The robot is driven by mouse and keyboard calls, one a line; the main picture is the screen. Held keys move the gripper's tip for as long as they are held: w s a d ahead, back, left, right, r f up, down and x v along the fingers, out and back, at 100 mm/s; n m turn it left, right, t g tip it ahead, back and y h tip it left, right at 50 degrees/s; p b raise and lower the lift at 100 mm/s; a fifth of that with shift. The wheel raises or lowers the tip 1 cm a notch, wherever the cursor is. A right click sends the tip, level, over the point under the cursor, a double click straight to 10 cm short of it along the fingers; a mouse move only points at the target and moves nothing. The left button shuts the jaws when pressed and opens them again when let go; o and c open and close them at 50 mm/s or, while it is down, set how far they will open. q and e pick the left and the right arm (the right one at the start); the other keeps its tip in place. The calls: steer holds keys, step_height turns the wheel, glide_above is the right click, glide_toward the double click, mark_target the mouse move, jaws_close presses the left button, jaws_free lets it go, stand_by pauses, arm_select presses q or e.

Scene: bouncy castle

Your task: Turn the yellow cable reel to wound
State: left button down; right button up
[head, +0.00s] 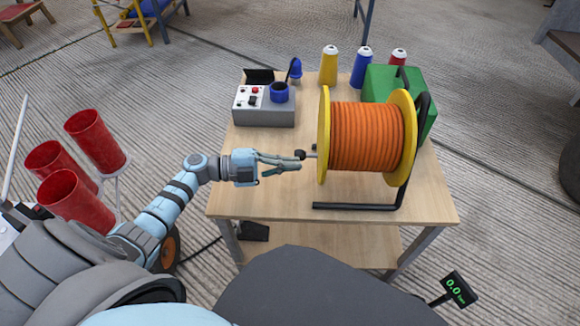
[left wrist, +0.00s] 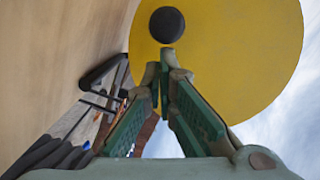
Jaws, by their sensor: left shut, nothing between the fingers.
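The yellow cable reel (head: 323,140) stands on the wooden table, with orange cable (head: 367,137) wound between its yellow end discs and a black frame under it. A small dark knob (head: 300,155) sticks out from its left disc. My left gripper (head: 298,162) is at that knob, its fingers shut and pointing right at the reel. In the left wrist view the yellow disc (left wrist: 240,50) fills the top, and the dark round knob (left wrist: 167,24) is just beyond the fingertips (left wrist: 164,60). I cannot tell whether they touch. My right gripper is not in view.
On the table (head: 270,205), a grey control box (head: 263,112) with a blue socket stands back left. Red cups (head: 95,140) are at left. The table's front left is clear.

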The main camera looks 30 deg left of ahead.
arm_select(q)
steer(key=shift+r, duration=0.1)
steer(key=shift+w+a+f+m+b, duration=0.1)
steer(key=shift+w+f+m+b, duration=0.1)
steer(key=shift+m+b, duration=0.3)
steer(key=shift+w+a+f+m, duration=0.15)
steer(key=shift+m, duration=0.15)
